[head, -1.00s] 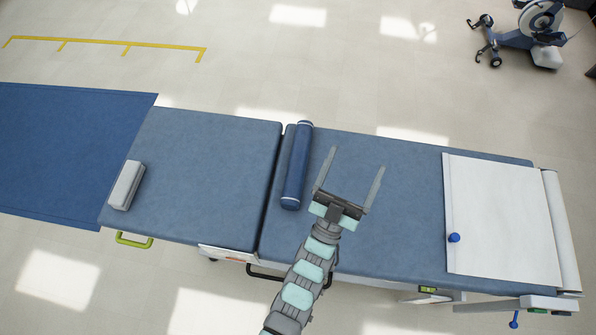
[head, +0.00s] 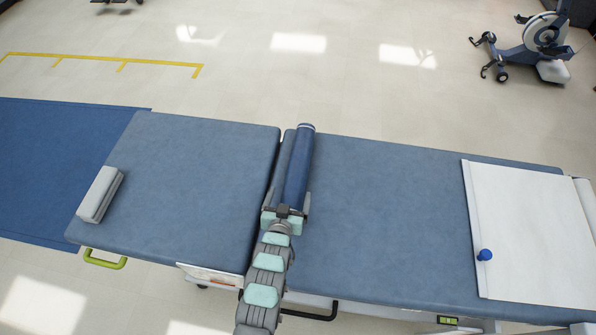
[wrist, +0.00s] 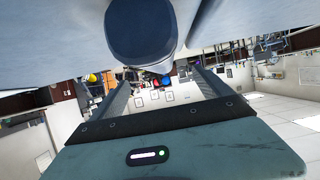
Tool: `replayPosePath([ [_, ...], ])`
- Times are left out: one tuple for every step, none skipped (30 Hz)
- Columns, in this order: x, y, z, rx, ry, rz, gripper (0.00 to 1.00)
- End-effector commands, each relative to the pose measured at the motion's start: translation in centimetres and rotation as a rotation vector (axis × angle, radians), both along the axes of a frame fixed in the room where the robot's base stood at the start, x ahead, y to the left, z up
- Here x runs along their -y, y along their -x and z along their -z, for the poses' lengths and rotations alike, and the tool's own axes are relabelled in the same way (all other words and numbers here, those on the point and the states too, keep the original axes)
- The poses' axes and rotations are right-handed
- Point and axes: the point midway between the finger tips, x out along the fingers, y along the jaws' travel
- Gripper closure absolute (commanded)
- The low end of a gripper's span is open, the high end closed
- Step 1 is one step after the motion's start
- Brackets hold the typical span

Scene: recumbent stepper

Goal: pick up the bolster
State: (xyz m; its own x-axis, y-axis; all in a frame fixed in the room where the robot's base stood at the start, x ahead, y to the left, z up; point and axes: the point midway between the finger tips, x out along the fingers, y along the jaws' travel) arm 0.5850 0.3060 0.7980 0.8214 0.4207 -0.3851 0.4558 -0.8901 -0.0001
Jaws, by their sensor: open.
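The bolster (head: 299,165) is a dark blue cylinder lying on the blue padded treatment table, just right of the gap between its two sections. My gripper (head: 287,198) is at the bolster's near end, its fingers open on either side of that end in the head view. In the wrist view the bolster's rounded end (wrist: 142,30) shows large at the top, between and beyond the two open fingers (wrist: 158,88). I cannot tell whether the fingers touch it. The bolster's near end is partly hidden by my gripper in the head view.
The treatment table (head: 400,215) holds a grey block (head: 100,195) at left, and a white sheet (head: 525,230) with a blue knob-like object (head: 485,254) at right. A blue mat (head: 50,165) lies on the floor at left. The stepper (head: 530,45) stands far right.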

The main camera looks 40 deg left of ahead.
Motion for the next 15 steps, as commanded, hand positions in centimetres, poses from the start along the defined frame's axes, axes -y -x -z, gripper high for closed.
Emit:
replayPosePath([
  [-0.4,-0.8,0.2,0.004,-0.001,0.001,0.11],
  [-0.6,-1.2,0.4,0.003,-0.001,0.000,0.11],
  [-0.8,-1.6,0.7,0.001,0.000,0.000,0.11],
  [-0.9,-1.8,0.8,0.000,0.001,0.000,0.11],
  [-1.0,-2.0,0.9,0.000,0.000,0.000,0.11],
  [-1.1,-2.2,1.0,0.000,0.000,0.000,0.11],
  [-1.1,-2.3,1.0,0.001,0.000,0.000,0.11],
  [-1.2,-2.4,1.1,0.001,0.000,0.001,0.11],
  [-1.3,-2.6,1.1,0.001,0.000,0.001,0.11],
  [-1.3,-2.8,1.2,0.002,-0.001,0.001,0.11],
  [-1.4,-3.0,1.3,0.002,-0.001,0.001,0.11],
  [-1.6,-3.4,1.4,0.002,-0.001,0.001,0.11],
  [-1.7,-3.8,1.6,0.002,-0.001,0.001,0.11],
  [-1.9,-4.1,1.7,0.000,-0.001,0.000,0.11],
  [-2.1,-4.6,2.0,0.001,0.000,0.000,0.11],
])
